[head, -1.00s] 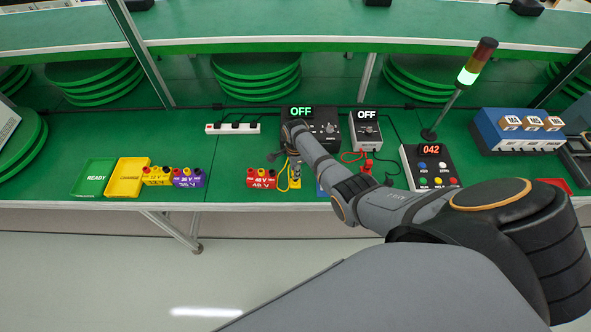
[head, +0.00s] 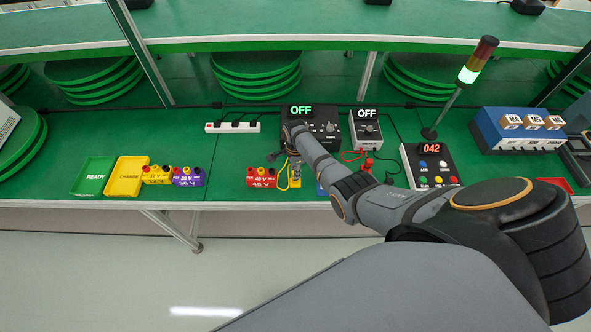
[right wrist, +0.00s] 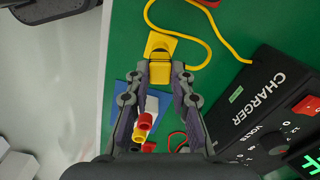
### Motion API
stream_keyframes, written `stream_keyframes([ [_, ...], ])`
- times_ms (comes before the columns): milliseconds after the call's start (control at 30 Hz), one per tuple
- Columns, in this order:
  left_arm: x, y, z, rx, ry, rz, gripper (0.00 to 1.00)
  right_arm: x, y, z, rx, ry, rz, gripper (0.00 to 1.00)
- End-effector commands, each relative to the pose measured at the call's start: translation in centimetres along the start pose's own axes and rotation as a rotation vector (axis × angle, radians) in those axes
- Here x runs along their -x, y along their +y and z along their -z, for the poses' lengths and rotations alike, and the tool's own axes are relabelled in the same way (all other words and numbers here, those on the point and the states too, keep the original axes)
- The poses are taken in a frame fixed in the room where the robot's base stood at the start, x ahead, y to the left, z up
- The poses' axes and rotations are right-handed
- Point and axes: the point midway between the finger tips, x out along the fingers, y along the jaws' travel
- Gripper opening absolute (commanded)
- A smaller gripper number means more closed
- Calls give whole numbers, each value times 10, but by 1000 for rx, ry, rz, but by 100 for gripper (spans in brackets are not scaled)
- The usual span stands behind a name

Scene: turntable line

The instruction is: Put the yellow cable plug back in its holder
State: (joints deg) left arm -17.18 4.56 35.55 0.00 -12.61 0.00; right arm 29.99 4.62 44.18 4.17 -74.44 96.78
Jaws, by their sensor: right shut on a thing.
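My right gripper (right wrist: 160,82) is shut on the yellow cable plug (right wrist: 160,72), which sits between its fingertips in the right wrist view. A flat yellow plate (right wrist: 161,42), apparently the holder, shows just beyond the plug. I cannot tell whether the plug is seated in it or held above it. The yellow cable (right wrist: 205,22) loops away to the right. In the head view the yellow plate (head: 295,184) and the cable (head: 282,178) lie near the table's front edge, and my arm partly hides the gripper. My left gripper is not in view.
The charger (right wrist: 262,100) stands close to the right of my gripper. A blue plate (right wrist: 118,112) and a red plug (right wrist: 143,121) lie near the fingers. The red battery (head: 261,178) stands left of the holder. Green table is free left of it.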

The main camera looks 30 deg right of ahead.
Motion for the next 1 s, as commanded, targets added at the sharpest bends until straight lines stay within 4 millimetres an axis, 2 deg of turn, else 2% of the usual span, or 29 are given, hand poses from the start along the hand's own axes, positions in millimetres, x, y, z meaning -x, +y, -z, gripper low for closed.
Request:
stream_keyframes([
  [1000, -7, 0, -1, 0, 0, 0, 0, -9, 0, 0, 0, 0, 1, 0],
])
